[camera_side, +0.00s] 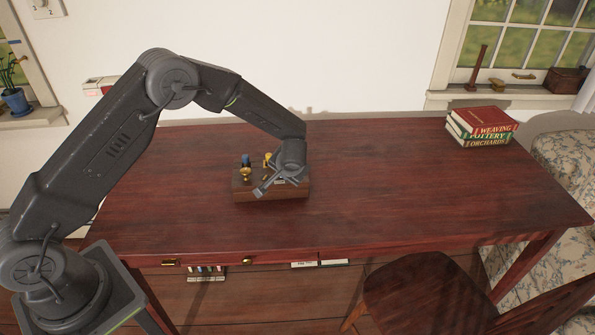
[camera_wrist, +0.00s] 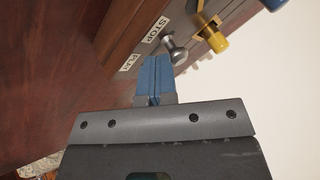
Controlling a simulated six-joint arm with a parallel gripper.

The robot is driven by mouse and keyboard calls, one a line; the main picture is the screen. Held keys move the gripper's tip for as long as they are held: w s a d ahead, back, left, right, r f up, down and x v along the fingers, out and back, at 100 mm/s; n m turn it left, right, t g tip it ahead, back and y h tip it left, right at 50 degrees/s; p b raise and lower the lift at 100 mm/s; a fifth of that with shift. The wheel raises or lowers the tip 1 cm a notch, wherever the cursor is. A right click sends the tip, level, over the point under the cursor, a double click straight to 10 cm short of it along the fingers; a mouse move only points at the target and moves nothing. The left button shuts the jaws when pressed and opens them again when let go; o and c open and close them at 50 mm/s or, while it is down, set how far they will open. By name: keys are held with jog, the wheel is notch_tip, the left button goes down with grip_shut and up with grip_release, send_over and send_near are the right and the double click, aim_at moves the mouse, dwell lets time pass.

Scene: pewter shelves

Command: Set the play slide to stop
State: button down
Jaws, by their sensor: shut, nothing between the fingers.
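A small wooden control box (camera_side: 250,196) stands on the desk, with blue, gold and yellow knobs on its top. In the wrist view the box (camera_wrist: 122,32) carries a STOP label (camera_wrist: 156,29) and a second white label (camera_wrist: 131,60), apparently PLAY. A silver knob (camera_wrist: 174,49), apparently the slide's, stands beside these labels. I cannot tell which label it lines up with. My gripper (camera_side: 262,189) is at the box's front; in the wrist view its blue fingertips (camera_wrist: 156,62) are shut, empty, and close to the silver knob. I cannot tell whether they touch it.
A yellow knob (camera_wrist: 216,41) stands just beyond the silver one, and a blue knob (camera_wrist: 272,4) is farther off. Books (camera_side: 482,126) are stacked at the desk's back right. A chair (camera_side: 430,290) stands in front. Most of the desk top (camera_side: 400,185) is clear.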

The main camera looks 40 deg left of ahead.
jog(key=shift+s+a, duration=0.2)
jog(key=s+d+r, duration=0.3)
jog(key=d+r, duration=0.5)
jog(key=d, duration=0.1)
jog(key=shift+s, duration=0.2)
dwell(0.4)
jog(key=s+a+r+h, duration=0.1)
jog(key=s+a+r, duration=0.1)
jog(key=s+r, duration=0.5)
jog(key=s+a+r+h, duration=0.1)
jog(key=s+a+r, duration=0.2)
jog(key=s+r, duration=0.4)
jog(key=s+r+h, duration=0.2)
jog(key=s, duration=0.6)
jog(key=s+r+m+t+h, duration=0.1)
jog(key=s+r+h, duration=0.1)
jog(key=s, duration=0.6)
jog(key=shift+s+d+r+m, duration=0.15)
jog(key=shift+d+r+m, duration=0.2)
jog(key=shift+r, duration=0.1)
